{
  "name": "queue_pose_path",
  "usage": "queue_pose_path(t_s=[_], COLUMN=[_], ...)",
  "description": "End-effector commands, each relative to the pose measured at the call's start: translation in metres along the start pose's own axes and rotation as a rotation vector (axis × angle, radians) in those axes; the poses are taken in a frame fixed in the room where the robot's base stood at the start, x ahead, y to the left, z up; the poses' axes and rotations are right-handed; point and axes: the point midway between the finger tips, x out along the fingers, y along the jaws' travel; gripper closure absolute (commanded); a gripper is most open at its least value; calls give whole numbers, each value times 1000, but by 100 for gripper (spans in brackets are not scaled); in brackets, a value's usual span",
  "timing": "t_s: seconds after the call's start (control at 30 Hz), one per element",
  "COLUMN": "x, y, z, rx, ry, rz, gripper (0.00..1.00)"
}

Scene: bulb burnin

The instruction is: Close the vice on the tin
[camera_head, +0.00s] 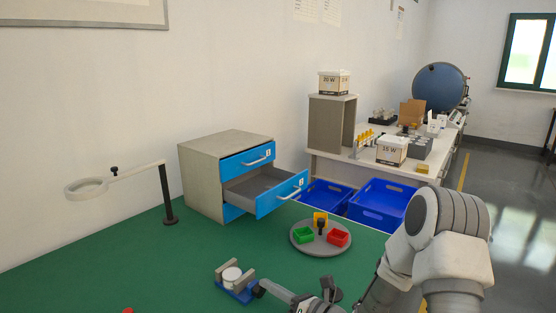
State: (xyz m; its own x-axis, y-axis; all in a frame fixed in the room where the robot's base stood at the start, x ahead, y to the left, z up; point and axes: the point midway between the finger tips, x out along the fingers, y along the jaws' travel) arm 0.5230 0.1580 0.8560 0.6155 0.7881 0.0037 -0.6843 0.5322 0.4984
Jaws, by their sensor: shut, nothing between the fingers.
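The vice (224,268) has a blue base and pale grey jaws, and stands on the green bench top at the lower middle. A round white-topped tin (232,275) sits upright between its jaws. I cannot tell whether both jaws touch the tin. My gripper (262,289) is shut and empty. It reaches in from the lower right, its tip close beside the right side of the vice. Whether it touches the vice is unclear. The lower part of my gripper is cut off by the picture's bottom edge.
A round grey tray (299,246) with green, yellow and red bins stands behind my gripper. A drawer cabinet (205,180) has one drawer open. A ring magnifier (87,188) stands at left. A red object (128,310) shows at the bottom edge. The green bench (110,255) is clear left of the vice.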

Motion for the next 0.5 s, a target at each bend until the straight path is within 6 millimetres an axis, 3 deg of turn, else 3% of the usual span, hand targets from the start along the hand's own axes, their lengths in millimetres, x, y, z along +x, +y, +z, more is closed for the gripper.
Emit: queue_pose_path(t_s=[0.5], x=[-1], y=[-5], z=[-4], rx=[5], ry=[11], rz=[-4], gripper=[100])
